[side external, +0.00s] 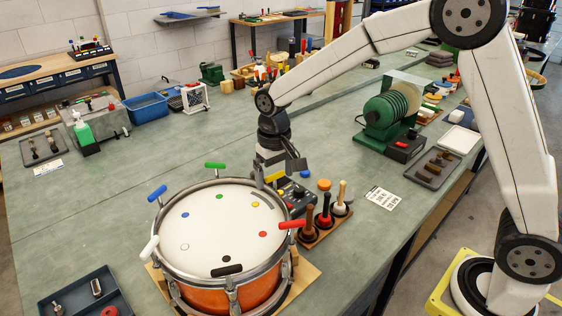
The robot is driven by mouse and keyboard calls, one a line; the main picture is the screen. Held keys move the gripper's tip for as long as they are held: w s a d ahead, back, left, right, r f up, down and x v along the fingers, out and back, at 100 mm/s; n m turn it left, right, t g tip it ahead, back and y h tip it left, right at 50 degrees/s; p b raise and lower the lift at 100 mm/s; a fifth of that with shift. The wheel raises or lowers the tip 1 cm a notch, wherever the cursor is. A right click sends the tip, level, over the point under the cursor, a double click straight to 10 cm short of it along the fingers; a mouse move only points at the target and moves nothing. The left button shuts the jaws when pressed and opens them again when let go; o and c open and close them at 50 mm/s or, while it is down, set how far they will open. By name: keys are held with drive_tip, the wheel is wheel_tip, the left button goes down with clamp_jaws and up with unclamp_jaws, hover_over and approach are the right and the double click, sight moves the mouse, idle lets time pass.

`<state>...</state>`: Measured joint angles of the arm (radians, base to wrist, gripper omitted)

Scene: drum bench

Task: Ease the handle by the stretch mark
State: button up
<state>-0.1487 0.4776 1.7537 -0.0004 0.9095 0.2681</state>
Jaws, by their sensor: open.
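A drum (225,292) with an orange shell and white head (215,230) stands on a board. Coloured handles sit around its rim: blue (157,193), green (214,165), yellow (275,176), red (292,224), black (226,270) and white (150,248). Coloured dots lie on the head near the handles, including a yellow dot (255,204) and a red dot (262,234). I cannot tell which is the stretch mark. My gripper (277,170) is open, pointing down at the yellow handle on the drum's far right side. Whether it touches the handle is unclear.
A control box (298,195) and a rack of mallets (325,225) stand close to the drum's right. A green machine (385,120) is further back right. A dark tray (75,300) lies at front left.

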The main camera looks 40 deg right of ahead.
drive_tip(key=shift+f, duration=0.1)
drive_tip(key=shift+c, duration=0.2)
drive_tip(key=c, duration=1.1)
drive_tip(key=shift+n, duration=0.4)
drive_tip(key=n, duration=0.4)
drive_tip(key=shift+n, duration=2)
drive_tip(key=o, duration=1.1)
